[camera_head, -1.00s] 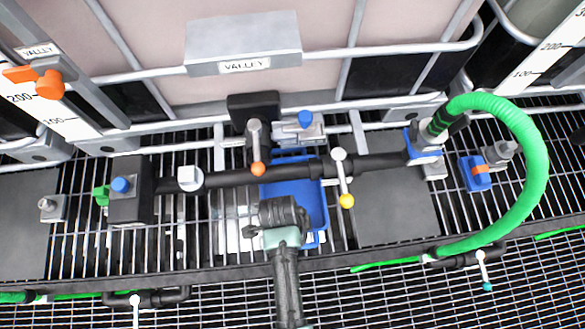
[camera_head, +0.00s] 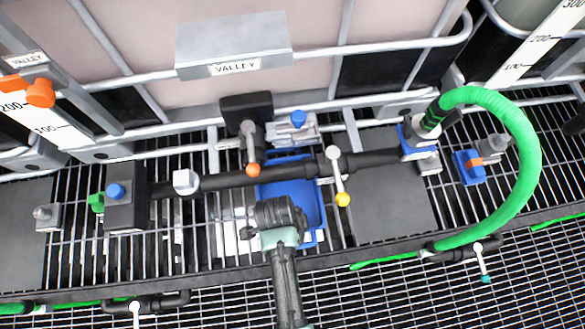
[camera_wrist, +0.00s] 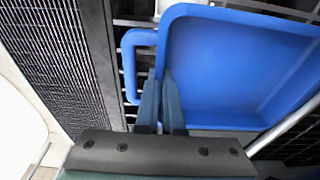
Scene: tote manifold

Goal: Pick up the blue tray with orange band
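The blue tray (camera_head: 308,200) lies at the middle of the head view, under the black pipe. No orange band shows on its visible parts. In the wrist view the tray (camera_wrist: 235,70) fills the upper right, with a blue loop handle (camera_wrist: 128,68) on its left side. My gripper (camera_wrist: 161,88) is at the tray's left wall near the handle. Its fingers are close together, one on each side of the wall, and look shut on it. The fingertips partly hide the wall. In the head view my gripper (camera_head: 278,228) covers the tray's lower left.
A black pipe (camera_head: 240,179) with a yellow-tipped lever (camera_head: 339,180) and an orange-tipped lever (camera_head: 250,145) crosses above the tray. A green hose (camera_head: 528,150) loops at the right, near a small blue part with an orange band (camera_head: 468,167). Dark grating surrounds these.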

